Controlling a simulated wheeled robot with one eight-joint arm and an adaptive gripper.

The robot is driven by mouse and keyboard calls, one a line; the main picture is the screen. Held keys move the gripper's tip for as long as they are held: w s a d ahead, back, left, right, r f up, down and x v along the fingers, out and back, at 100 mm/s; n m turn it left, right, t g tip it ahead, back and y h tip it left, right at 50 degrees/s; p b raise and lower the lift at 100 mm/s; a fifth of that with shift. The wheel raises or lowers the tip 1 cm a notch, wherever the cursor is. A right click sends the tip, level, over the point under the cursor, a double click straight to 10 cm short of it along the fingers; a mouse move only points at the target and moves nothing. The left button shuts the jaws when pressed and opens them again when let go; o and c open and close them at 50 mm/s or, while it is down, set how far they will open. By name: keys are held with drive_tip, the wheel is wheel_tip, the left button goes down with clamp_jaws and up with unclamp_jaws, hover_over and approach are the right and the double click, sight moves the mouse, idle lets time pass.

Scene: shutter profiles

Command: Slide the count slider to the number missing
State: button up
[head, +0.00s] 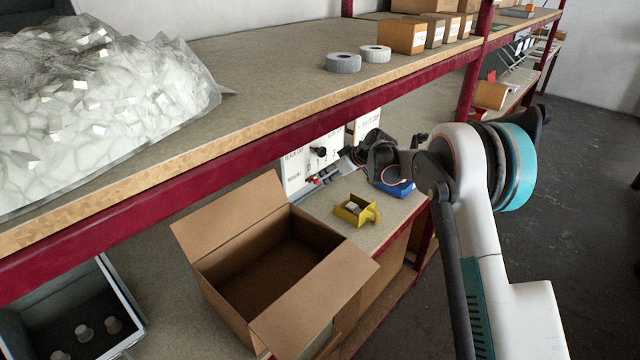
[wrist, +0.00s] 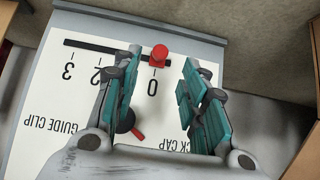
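The white panel (head: 297,178) stands on the lower shelf behind the cardboard box. In the wrist view the panel (wrist: 50,100) appears upside down, with a black slot (wrist: 95,47) and the numbers 3, 2 and 0 visible; a finger hides the space between 2 and 0. The red count slider (wrist: 160,54) sits in the slot at the 0. My gripper (wrist: 164,62) is open, its teal fingers on either side of the slider in the picture; I cannot tell if either touches it. A black knob with a red pointer (wrist: 138,133) shows between the fingers, partly hidden.
An open cardboard box (head: 265,275) stands in front of the panel. A yellow bin (head: 368,212) holding pale parts and a blue bin (head: 402,189) are right of it. The upper shelf (head: 270,60) overhangs, carrying a plastic bag, tape rolls and boxes.

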sight(318, 181)
drive_tip(key=b+x, duration=0.1)
drive_tip(key=x, duration=0.5)
drive_tip(key=shift+w+a+f+b, duration=0.1)
drive_tip(key=shift+a+b, duration=0.05)
drive_tip(key=shift+b, duration=0.15)
clamp_jaws()
